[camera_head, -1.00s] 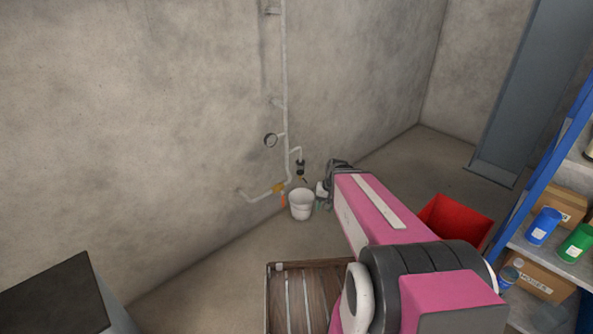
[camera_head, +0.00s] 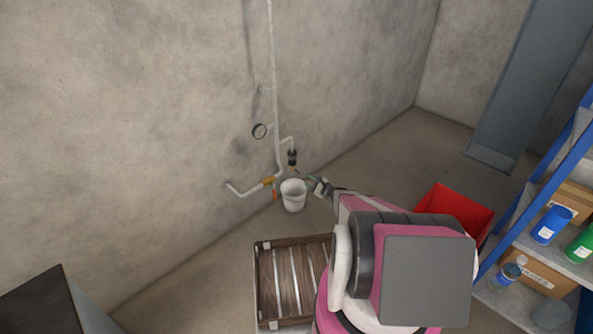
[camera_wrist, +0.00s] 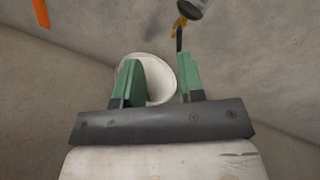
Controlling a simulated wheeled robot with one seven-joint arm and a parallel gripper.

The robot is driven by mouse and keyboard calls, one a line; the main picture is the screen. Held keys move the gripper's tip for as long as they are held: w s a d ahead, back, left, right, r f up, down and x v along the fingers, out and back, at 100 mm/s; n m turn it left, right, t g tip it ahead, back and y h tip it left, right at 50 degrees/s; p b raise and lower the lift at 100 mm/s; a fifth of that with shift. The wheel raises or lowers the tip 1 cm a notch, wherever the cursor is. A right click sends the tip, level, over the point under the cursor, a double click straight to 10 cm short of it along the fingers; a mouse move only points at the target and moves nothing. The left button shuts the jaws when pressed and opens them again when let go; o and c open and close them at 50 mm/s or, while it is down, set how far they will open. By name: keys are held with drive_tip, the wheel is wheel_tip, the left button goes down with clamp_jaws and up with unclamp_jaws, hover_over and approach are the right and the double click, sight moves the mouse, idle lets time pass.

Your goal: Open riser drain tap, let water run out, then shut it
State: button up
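A white riser pipe (camera_head: 272,80) runs down the wall and bends at the bottom, with a brass-coloured valve (camera_head: 268,181) and an orange handle (camera_head: 275,195). A short branch ends in a dark tap body (camera_head: 292,157) above a white bucket (camera_head: 293,196) on the floor. In the wrist view the grey tap end (camera_wrist: 193,8) shows at the top, with a brass piece and a thin dark lever (camera_wrist: 179,38) beside the right finger. My gripper (camera_wrist: 157,80) has green fingers apart, with the bucket (camera_wrist: 156,66) seen between them. Whether the lever touches the right finger is unclear.
A wooden crate (camera_head: 262,290) stands on the floor in front, a red bin (camera_head: 452,213) to the right, and a blue-framed shelf (camera_head: 513,213) at far right. A dark-topped cabinet (camera_head: 38,305) is at lower left.

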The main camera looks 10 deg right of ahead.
sight(297, 171)
drive_tip(key=w+a+f+m+t+h, duration=0.1)
drive_tip(key=w+a, duration=0.3)
drive_tip(key=w, duration=0.6)
drive_tip(key=shift+w+f+m+t, duration=0.3)
drive_tip(key=shift+w+f+m, duration=0.05)
drive_tip(key=shift+f+m, duration=0.35)
clamp_jaws()
